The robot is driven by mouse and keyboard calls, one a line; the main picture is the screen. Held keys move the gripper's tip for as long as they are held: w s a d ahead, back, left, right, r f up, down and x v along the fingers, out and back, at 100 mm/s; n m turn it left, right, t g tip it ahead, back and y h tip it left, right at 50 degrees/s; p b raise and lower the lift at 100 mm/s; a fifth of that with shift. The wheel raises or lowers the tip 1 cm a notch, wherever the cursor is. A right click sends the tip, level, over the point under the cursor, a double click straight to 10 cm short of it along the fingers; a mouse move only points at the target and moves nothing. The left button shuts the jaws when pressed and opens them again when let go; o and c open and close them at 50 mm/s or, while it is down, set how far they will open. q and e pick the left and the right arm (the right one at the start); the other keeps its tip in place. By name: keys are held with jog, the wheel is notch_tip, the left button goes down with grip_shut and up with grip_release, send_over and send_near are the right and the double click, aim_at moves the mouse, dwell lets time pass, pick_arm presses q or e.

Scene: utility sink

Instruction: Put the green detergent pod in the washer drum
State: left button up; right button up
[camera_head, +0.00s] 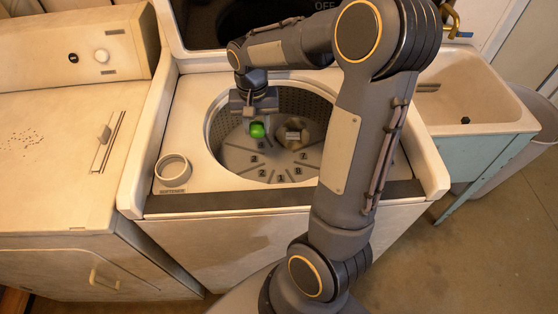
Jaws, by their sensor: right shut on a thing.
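The green detergent pod (257,131) shows just below my right gripper (257,123), which is shut on it. The gripper points down over the open washer drum (233,152), and the pod appears within the drum's round opening. The picture does not show clearly how far the pod is above the drum floor. My right arm comes in from the lower right and covers part of the washer (165,210) and the right side of the drum. My left gripper is not in view.
A round softener cup (173,170) sits at the washer's front left. A sink (470,98) stands to the right.

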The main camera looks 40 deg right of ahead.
jog(key=b, duration=0.6)
send_over(261, 169)
notch_tip(261, 169, down, 7)
notch_tip(261, 169, down, 10)
jog(key=shift+w+r+b, duration=0.1)
jog(key=shift+r+b, duration=0.15)
jog(key=shift+b, duration=0.05)
jog(key=shift+f, duration=0.1)
jog(key=o, duration=1)
jog(key=shift+c, duration=0.2)
